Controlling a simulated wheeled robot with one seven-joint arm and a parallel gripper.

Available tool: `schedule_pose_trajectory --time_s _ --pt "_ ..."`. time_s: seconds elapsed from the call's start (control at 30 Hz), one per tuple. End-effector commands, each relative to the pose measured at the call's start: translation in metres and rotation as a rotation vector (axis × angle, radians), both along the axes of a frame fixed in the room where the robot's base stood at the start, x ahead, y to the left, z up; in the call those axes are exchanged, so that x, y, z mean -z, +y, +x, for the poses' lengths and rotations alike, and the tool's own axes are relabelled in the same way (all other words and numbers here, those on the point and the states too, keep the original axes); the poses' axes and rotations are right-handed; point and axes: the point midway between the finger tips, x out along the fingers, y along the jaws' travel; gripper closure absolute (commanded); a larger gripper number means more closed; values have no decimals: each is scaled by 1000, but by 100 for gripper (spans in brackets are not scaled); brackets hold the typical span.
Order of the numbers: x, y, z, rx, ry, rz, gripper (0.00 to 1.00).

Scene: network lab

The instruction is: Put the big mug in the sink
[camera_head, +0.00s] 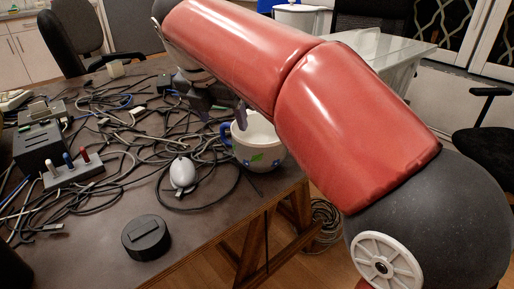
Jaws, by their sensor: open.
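The big mug (262,158) is white with a blue handle and small green and blue marks. It stands upright near the right edge of the cluttered table, its handle to the left. My red arm crosses above and hides part of its right side. My gripper (217,108) is dark and open, just above and to the left of the mug's rim, seemingly empty. Whether a finger touches the mug cannot be told. No sink can be made out in this view.
Tangled cables cover much of the table (108,235). A white mouse (182,174) and a black round object (146,237) lie near the front. A grey box with coloured pegs (85,170) stands left.

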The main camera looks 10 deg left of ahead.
Motion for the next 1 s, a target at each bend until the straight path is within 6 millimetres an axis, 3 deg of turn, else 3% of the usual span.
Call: schedule_pose_trajectory --time_s 0.5,0.83,1.0 --pt "61 -6 30 -1 1 -1 30" --pt "67 -7 33 1 0 1 30" --pt "67 -7 33 1 0 1 51"
